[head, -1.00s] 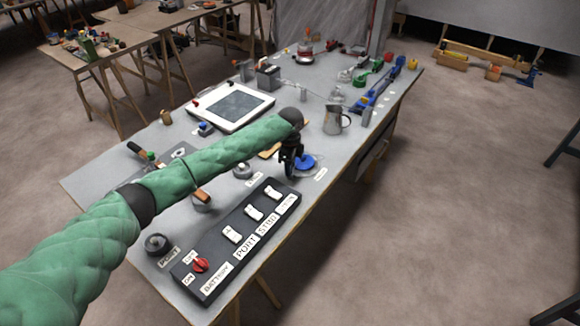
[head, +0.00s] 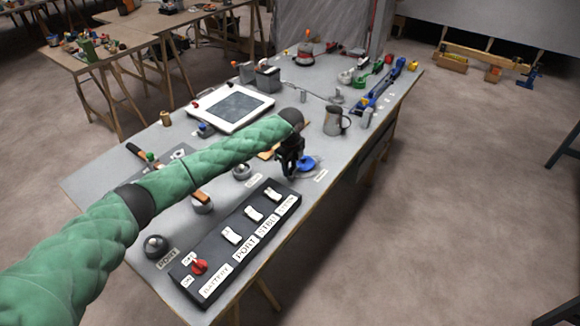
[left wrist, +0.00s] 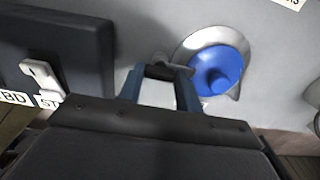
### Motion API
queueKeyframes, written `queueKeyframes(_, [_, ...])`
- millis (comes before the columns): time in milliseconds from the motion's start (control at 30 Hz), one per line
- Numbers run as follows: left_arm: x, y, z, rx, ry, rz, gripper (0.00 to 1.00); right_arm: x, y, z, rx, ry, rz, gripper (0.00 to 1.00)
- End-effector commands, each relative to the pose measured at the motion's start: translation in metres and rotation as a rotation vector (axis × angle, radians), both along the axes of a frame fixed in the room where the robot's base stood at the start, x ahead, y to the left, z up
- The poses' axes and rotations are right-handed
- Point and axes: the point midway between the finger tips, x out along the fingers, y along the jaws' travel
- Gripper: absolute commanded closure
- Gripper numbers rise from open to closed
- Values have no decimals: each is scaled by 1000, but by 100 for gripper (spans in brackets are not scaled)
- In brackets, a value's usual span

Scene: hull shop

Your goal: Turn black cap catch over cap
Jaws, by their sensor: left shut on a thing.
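A round blue cap (head: 305,164) sits on a grey metal ring plate near the table's right edge. It also shows in the left wrist view (left wrist: 214,68), with its raised centre knob uncovered. My left gripper (head: 290,172) is low over the table, just left of the cap. In the left wrist view the gripper (left wrist: 159,84) has its two fingers shut on a small dark piece, the black cap catch (left wrist: 160,72), beside the ring plate and apart from the blue cap. In the head view the gripper hides the catch. My right gripper is not in view.
A black switch panel (head: 228,257) with white rockers and a red knob lies close in front of the gripper. A metal jug (head: 333,121) stands behind the cap. A white-framed screen (head: 231,107) and round grey fittings lie farther left.

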Motion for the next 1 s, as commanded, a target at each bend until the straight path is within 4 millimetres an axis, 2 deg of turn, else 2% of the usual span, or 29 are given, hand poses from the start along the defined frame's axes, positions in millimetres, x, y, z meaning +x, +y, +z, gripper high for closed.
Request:
queueKeyframes(100, [0, 0, 0, -1, -1, 0, 88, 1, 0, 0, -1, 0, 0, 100])
queueKeyframes(133, [0, 0, 0, -1, -1, 0, 64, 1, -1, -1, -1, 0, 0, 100])
queueKeyframes(233, [0, 0, 0, -1, -1, 0, 44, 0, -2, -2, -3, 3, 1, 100])
queueKeyframes(533, [0, 0, 1, -1, -1, 1, 44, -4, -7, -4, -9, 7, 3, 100])
queueKeyframes(667, [1, 0, 7, -2, -2, 0, 44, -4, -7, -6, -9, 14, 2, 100])
queueKeyframes(767, [1, 0, 18, -2, -1, 1, 44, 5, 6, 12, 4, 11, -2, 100])
queueKeyframes(1000, [1, 0, 53, 0, -2, 0, 44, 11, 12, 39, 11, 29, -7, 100])
